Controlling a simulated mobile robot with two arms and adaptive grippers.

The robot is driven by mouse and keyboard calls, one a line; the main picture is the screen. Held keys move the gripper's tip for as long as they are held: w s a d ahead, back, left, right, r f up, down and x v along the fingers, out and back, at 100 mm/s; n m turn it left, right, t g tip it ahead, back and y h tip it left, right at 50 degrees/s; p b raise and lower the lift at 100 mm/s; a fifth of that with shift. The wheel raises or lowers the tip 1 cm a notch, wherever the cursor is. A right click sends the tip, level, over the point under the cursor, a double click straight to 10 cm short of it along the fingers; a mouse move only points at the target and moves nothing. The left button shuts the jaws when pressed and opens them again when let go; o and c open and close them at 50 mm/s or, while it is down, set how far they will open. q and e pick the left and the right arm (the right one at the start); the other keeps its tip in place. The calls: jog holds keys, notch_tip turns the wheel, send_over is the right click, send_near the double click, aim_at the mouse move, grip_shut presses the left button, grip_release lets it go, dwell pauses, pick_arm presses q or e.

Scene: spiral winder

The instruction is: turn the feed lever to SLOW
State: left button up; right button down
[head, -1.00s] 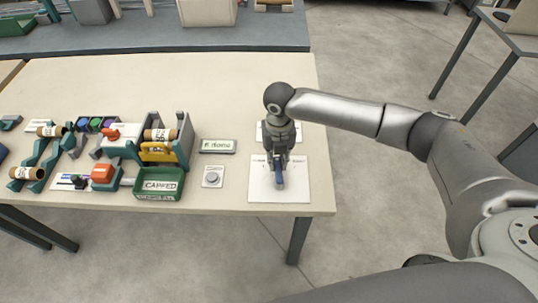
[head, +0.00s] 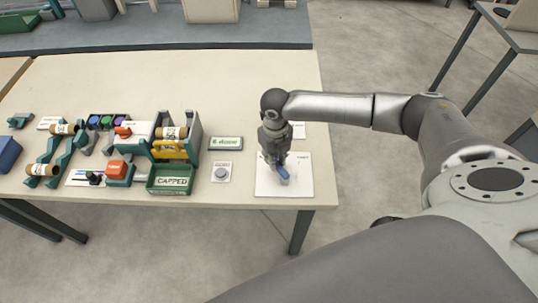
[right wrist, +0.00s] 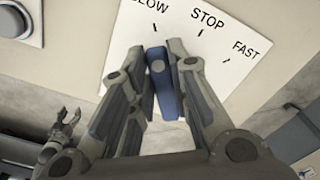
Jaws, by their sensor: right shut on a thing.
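The blue feed lever (right wrist: 168,100) is on a white plate (right wrist: 120,75) marked SLOW, STOP and FAST. In the right wrist view, its upper end points close to the SLOW tick. My right gripper (right wrist: 157,62) is shut on the lever, one finger on each side. In the head view my right gripper (head: 276,162) covers part of the lever; a blue end (head: 283,174) shows below it on the plate (head: 299,184). A grey gripper, seemingly my left one (right wrist: 72,117), shows small at the lower left of the wrist view; its jaws are unclear.
A round grey button (head: 221,173) sits on a small plate left of the lever plate. A small sign (head: 226,143) lies behind the button. A green CAPPED bin (head: 170,187) and the winder parts stand further left. The table's right edge is close beside the lever plate.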

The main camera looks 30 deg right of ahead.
jog(key=shift+w+r, duration=0.1)
jog(key=c, duration=1.4)
grip_release()
jog(key=shift+o, duration=0.2)
notch_tip(320, 180, up, 12)
